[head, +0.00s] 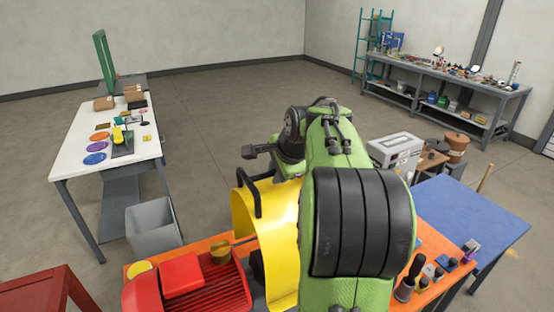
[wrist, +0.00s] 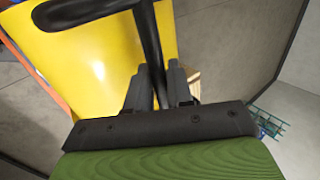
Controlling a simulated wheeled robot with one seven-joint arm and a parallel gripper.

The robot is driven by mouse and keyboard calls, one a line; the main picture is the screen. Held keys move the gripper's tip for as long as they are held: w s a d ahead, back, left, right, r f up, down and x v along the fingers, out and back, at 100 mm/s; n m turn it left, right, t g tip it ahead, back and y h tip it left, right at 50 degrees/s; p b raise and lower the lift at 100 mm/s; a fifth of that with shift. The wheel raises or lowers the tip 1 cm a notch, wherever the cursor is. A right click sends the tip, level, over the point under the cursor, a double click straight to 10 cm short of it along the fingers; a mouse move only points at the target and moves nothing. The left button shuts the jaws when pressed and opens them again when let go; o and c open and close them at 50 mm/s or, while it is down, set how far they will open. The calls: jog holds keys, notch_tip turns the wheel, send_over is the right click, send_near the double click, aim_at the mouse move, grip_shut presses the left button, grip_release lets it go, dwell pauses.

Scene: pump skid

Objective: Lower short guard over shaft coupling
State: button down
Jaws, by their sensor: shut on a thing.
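The short guard is a curved yellow shell (head: 273,225) with a black handle (head: 251,191). In the head view it is above the orange skid (head: 204,250), right of the red motor (head: 202,290), partly behind my green arm. In the wrist view the yellow shell (wrist: 85,60) fills the upper left. My gripper (wrist: 160,78) is shut on the guard's black handle (wrist: 148,35), which passes between the fingers. I cannot tell whether the guard touches the skid. The shaft coupling cannot be made out; the guard and my arm cover that area.
A brass-coloured round piece (head: 220,251) is beside the motor. Tools (head: 412,280) stand at the skid's right end, near a blue table (head: 470,215). A grey bin (head: 153,224) and white table (head: 75,150) are left. Open floor (head: 215,115) lies behind.

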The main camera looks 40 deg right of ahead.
aim_at(278, 218)
notch_tip(278, 218, down, 16)
jog(key=b, duration=1.1)
jog(key=shift+r, duration=0.2)
jog(key=shift+w+f+b, duration=0.2)
jog(key=shift+f+b, duration=0.1)
jog(key=shift+f, duration=0.1)
jog(key=c, duration=0.9)
grip_release()
jog(key=shift+s, duration=0.1)
jog(key=shift+f, duration=0.1)
jog(key=p+v, duration=0.3)
jog(key=v, duration=1.3)
jog(key=shift+a, duration=0.1)
